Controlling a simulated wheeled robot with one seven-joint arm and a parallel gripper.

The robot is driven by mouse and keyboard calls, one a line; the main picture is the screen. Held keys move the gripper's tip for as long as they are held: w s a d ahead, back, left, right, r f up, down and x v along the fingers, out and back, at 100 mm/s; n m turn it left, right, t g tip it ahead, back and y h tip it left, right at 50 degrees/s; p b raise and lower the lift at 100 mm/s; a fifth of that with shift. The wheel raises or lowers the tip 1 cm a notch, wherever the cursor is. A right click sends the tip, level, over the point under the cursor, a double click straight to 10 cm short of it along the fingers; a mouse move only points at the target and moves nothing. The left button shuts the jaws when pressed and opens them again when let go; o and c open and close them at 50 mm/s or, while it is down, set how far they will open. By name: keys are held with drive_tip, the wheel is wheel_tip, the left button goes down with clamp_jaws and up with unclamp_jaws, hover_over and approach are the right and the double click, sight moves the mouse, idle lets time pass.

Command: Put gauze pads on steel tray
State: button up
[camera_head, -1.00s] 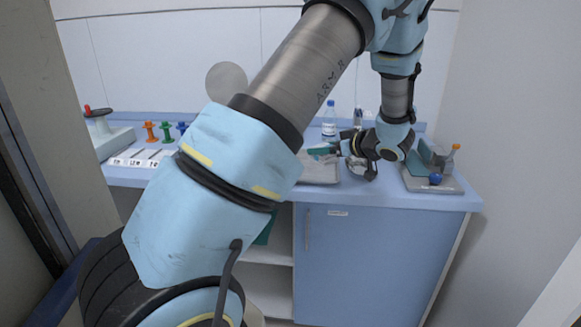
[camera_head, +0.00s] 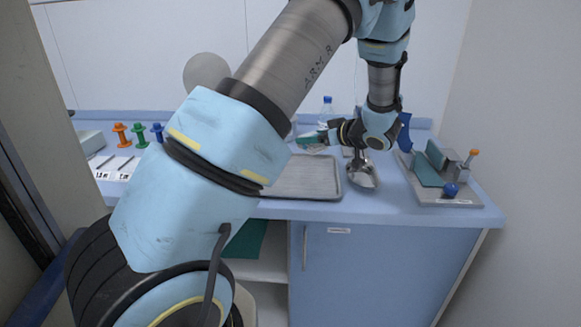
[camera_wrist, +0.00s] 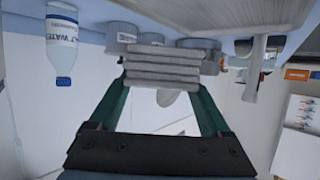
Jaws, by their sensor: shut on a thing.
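My gripper (camera_head: 312,142), with green fingers, is over the back part of the steel tray (camera_head: 330,190), above its surface. In the wrist view my gripper (camera_wrist: 163,85) is shut on a layered stack of whitish-grey gauze pads (camera_wrist: 163,66). The stack sits between the fingertips, clear of the counter. The tray is a flat rectangle with a raised rim, and its visible part is bare. My arm hides its left end. Part of it appears to cross the top of the wrist view (camera_wrist: 235,14), which looks upside down.
A shiny metal dish (camera_head: 362,177) stands just right of the tray. A water bottle (camera_head: 327,108) is behind. A grey stand with a blue ball (camera_head: 451,190) is at the right. Colored spools (camera_head: 139,135) and a labelled instrument mat (camera_head: 112,166) are at the left.

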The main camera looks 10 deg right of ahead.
sight(312, 176)
wheel_tip(312, 176, down, 9)
drive_tip(key=shift+f+p, duration=0.1)
drive_tip(key=shift+p, duration=1.05)
drive_tip(key=shift+f, duration=0.15)
drive_tip(key=o, duration=1.1)
drive_tip(key=shift+o, duration=0.2)
